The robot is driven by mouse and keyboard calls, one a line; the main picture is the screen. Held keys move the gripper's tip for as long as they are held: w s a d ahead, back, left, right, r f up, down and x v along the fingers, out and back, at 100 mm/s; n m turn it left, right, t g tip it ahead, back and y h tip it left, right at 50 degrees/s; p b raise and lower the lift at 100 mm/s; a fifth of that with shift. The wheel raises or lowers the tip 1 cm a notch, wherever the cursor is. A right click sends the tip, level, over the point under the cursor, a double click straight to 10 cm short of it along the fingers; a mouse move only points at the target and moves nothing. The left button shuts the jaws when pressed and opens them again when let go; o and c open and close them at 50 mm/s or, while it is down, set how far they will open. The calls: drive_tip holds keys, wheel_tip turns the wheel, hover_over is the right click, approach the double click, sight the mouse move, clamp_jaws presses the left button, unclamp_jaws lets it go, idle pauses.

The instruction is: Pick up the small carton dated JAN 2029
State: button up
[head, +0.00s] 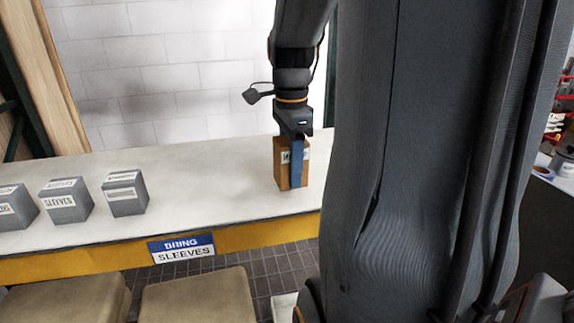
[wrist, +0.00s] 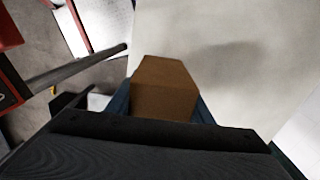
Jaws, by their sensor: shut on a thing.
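A small brown carton (head: 281,172) stands upright at the right part of the pale counter in the head view. A white label shows on it, partly covered by a blue finger, and its date cannot be read. My gripper (head: 297,165) points down from above and is shut on this carton, with blue fingers on its sides. In the wrist view the brown carton (wrist: 164,88) sits between the blue fingers. I cannot tell whether its base touches the counter.
Grey boxes (head: 66,205) with white labels, one reading SLEEVES, stand at the left of the counter (head: 215,195). A sign reading BRING SLEEVES (head: 181,249) is on the yellow front edge. Tan boxes (head: 198,300) lie below. The counter between is clear.

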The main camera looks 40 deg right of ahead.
drive_tip(key=s+a+p, duration=0.2)
drive_tip(key=s+a, duration=0.4)
drive_tip(key=s, duration=0.6)
drive_tip(key=shift+s, duration=0.3)
